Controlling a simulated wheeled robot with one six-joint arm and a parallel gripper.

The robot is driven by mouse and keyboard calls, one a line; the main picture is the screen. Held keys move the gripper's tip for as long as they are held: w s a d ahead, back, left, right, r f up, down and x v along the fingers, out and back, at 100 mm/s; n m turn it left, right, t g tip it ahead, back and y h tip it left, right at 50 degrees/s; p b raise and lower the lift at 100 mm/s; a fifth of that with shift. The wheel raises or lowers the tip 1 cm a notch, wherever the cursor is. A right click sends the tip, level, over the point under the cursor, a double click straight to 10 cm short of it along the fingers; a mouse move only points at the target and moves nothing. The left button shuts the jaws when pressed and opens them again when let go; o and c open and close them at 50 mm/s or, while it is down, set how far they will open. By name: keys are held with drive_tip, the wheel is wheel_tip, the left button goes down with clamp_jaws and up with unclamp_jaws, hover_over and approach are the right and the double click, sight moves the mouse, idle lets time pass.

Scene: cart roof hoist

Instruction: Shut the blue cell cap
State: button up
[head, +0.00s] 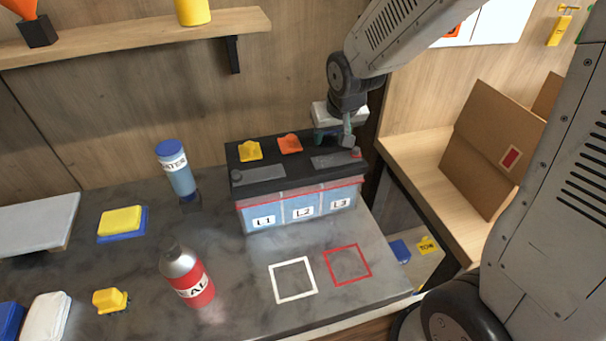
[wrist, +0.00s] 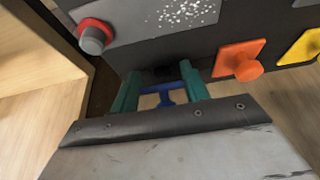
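The battery box (head: 302,200) stands on the grey counter, with a black top and cells marked L1, L2 and L3. A yellow cap (head: 250,150) and an orange cap (head: 289,144) sit along its rear edge. They also show in the wrist view as a yellow cap (wrist: 307,46) and an orange cap (wrist: 239,60). The blue cap (wrist: 165,92) shows between the green fingers of my gripper (wrist: 163,90). My gripper (head: 333,134) is at the box's rear right. Its fingers stand apart on either side of the blue cap; contact is unclear.
A red terminal knob (wrist: 95,37) is close to the left finger in the wrist view. A water bottle (head: 177,172) stands left of the box. A red-labelled bottle (head: 188,279) stands in front. An open cardboard box (head: 490,150) is at the right.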

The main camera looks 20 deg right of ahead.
drive_tip(key=shift+s+f, duration=0.45)
wheel_tip(320, 180, up, 8)
drive_tip(key=shift+w+r, duration=0.2)
drive_tip(key=shift+w, duration=0.1)
drive_tip(key=shift+s, duration=0.1)
idle(0.4)
